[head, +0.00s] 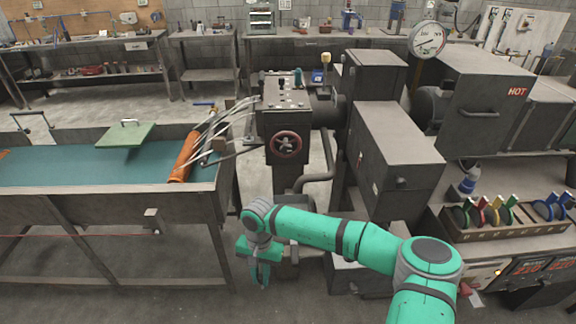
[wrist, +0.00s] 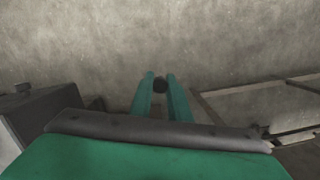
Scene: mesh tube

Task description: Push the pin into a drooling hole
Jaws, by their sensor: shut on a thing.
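My gripper (head: 261,278) hangs low in front of the machine, left of its base, fingers pointing down. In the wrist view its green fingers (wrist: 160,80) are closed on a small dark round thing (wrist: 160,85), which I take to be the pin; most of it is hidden. The dark machine head (head: 284,130) with a red handwheel stands above and behind my gripper. Pale strands (head: 222,122) run from the left side of this head down toward an orange mesh tube (head: 184,157) on the trough. The holes themselves are too small to make out.
The large machine body (head: 395,145) and a box marked HOT (head: 485,100) are at right. A rack of coloured pieces (head: 505,215) stands at lower right. Open floor lies below my gripper.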

